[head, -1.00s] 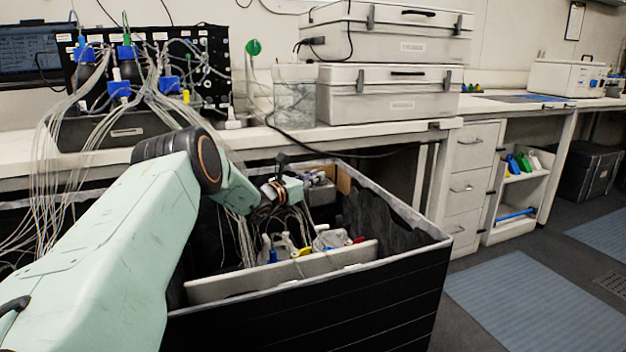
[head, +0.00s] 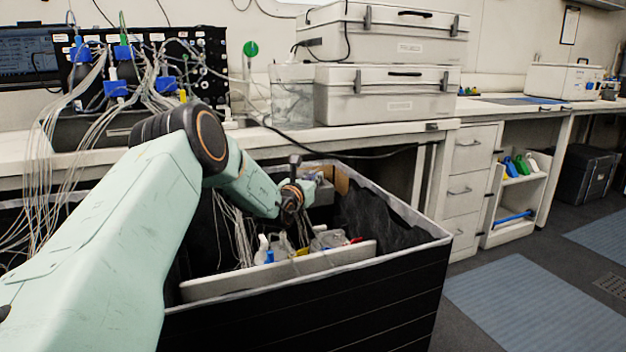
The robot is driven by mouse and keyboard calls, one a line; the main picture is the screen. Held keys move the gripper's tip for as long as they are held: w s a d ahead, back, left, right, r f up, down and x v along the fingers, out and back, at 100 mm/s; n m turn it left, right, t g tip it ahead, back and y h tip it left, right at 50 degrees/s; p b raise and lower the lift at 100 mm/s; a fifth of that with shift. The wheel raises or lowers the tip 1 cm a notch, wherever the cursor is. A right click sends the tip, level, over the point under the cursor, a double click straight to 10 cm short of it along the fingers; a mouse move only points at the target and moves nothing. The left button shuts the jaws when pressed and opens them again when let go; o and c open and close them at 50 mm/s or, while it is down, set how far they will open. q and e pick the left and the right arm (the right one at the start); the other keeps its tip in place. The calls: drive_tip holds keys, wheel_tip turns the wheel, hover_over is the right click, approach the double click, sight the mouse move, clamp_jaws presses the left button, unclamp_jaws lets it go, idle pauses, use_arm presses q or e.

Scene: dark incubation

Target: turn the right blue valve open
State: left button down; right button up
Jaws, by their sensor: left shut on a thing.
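My left arm reaches from the left into a black, open-topped bin (head: 330,290). My left gripper (head: 296,222) points down inside the bin, over clear and white fittings (head: 283,246). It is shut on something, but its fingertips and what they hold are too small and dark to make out. A small blue part (head: 268,257) shows low in the bin, left of the gripper, and a yellow part (head: 301,252) lies below it. I cannot tell which part is the right blue valve or how it is turned. My right gripper is not in view.
A pale divider (head: 280,272) crosses the bin in front of the fittings. Thin tubes (head: 235,225) hang left of the gripper. Behind stands a bench with a wired panel bearing blue connectors (head: 166,84), a clear tank (head: 293,95) and stacked grey cases (head: 388,95).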

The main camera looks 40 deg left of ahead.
use_arm(q)
drive_tip(key=shift+r, duration=0.1)
drive_tip(key=c, duration=1.6)
unclamp_jaws()
drive_tip(key=shift+c, duration=0.2)
drive_tip(key=shift+s, duration=0.1)
drive_tip(key=v, duration=1.2)
